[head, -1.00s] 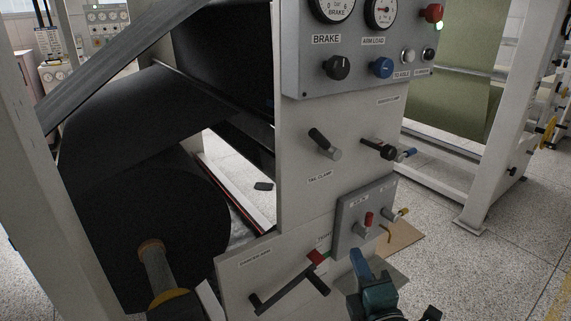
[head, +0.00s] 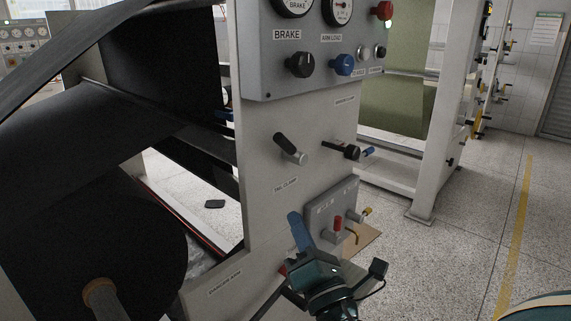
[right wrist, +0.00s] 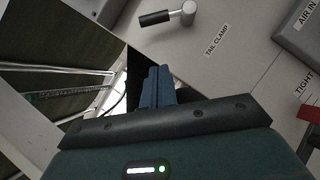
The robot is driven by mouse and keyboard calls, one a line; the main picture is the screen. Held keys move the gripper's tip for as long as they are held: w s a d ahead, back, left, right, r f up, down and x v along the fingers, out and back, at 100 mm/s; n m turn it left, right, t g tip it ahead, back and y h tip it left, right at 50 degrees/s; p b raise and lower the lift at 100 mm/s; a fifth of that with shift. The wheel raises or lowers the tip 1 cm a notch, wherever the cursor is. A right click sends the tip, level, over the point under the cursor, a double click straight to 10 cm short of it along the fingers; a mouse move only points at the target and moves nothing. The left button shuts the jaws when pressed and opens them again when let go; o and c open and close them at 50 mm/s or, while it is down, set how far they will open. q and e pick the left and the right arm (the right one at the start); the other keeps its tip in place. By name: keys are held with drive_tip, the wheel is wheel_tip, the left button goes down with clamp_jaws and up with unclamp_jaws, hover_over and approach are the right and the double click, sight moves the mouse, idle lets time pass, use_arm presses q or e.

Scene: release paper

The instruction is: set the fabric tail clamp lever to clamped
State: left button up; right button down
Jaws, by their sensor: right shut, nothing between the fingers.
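The tail clamp lever (head: 290,148) has a black grip and a silver hub on the white side panel, above its TAIL CLAMP label (head: 286,185). In the head view its grip points up and left from the hub. In the right wrist view the lever (right wrist: 168,16) is at the top, with the grip pointing left. My right gripper (head: 294,216) is below the lever and label in the head view, apart from the lever. Its blue fingers (right wrist: 158,75) are together and empty in the right wrist view. My left gripper is not in view.
A second black lever (head: 345,151) sits right of the clamp lever. A grey box (head: 330,205) with red and yellow knobs is close right of my gripper. The gauge panel (head: 318,85) juts out above. Black fabric rolls (head: 120,240) are at left. Open floor lies right.

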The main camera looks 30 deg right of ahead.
drive_tip(key=p, duration=0.4)
approach(284, 147)
drive_tip(key=w+a+f, duration=0.1)
drive_tip(key=w+a, duration=0.1)
drive_tip(key=w, duration=0.3)
use_arm(q)
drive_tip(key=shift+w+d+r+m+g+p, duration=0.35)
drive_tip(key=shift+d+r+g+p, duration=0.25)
drive_tip(key=shift+p, duration=0.25)
use_arm(e)
drive_tip(key=shift+w+d+r, duration=1)
drive_tip(key=shift+d+r, duration=0.1)
drive_tip(key=shift+d, duration=0.1)
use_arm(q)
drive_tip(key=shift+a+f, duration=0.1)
